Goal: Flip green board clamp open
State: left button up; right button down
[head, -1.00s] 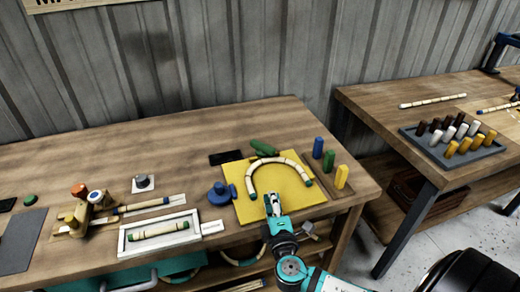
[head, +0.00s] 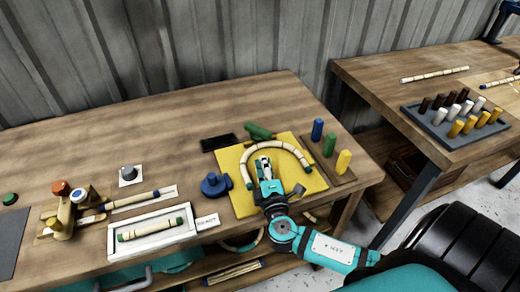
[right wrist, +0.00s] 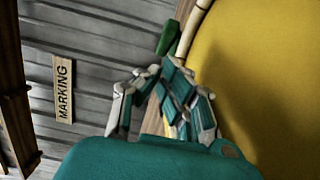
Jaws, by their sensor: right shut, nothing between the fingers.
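The yellow board (head: 235,192) lies on the workbench, with a pale rattan piece (head: 280,147) curved in an arch on it. A green clamp piece (head: 258,131) sits at the board's far edge, just beyond the arch. A green piece also shows past my fingers in the right wrist view (right wrist: 168,38). My right gripper (head: 263,160) is shut and empty, above the board inside the arch, short of the green clamp. In the right wrist view its fingers (right wrist: 150,75) come together near the green piece; contact cannot be told. My left gripper is not in view.
A blue clamp-like piece (head: 215,185) sits at the board's left edge. Blue (head: 317,130), green (head: 329,145) and yellow (head: 343,162) pegs stand to the right. A black block (head: 217,142) lies near the green clamp. A white tray (head: 115,243) holds a straight piece on the left.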

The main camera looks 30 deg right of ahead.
jog(key=p, duration=0.2)
send_near(255, 131)
jog(key=x, duration=0.4)
jog(key=shift+w+d, duration=0.1)
jog(key=shift+w, duration=0.35)
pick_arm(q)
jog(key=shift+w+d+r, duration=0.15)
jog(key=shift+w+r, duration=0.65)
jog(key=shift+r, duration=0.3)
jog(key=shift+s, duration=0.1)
